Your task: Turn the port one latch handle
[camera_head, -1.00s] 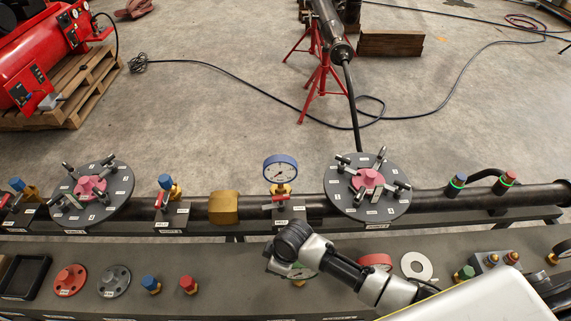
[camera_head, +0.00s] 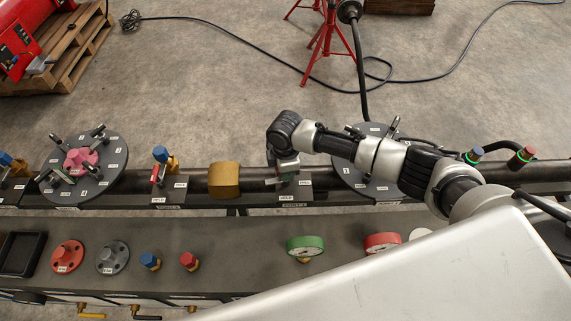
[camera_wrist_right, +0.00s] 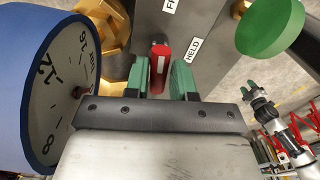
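A red latch handle (camera_wrist_right: 160,66) stands between the green fingers of my right gripper (camera_wrist_right: 164,80) in the right wrist view, by a plate labelled HELD. The fingers are open on either side of it, with a narrow gap at the left; contact at the right is unclear. In the head view my right gripper (camera_head: 284,172) reaches down at the pipe station and hides most of the handle. A blue-rimmed gauge (camera_wrist_right: 70,85) is close at the left in the wrist view. My left gripper (camera_wrist_right: 257,93) shows small at the right there, its tips apart, empty.
A brass fitting (camera_wrist_right: 108,35) is beside the handle. A brass block (camera_head: 224,180) and another red latch (camera_head: 155,174) are farther left on the pipe. A dark flange (camera_head: 362,165) is partly behind my arm. A green gauge (camera_head: 305,246) sits on the bench.

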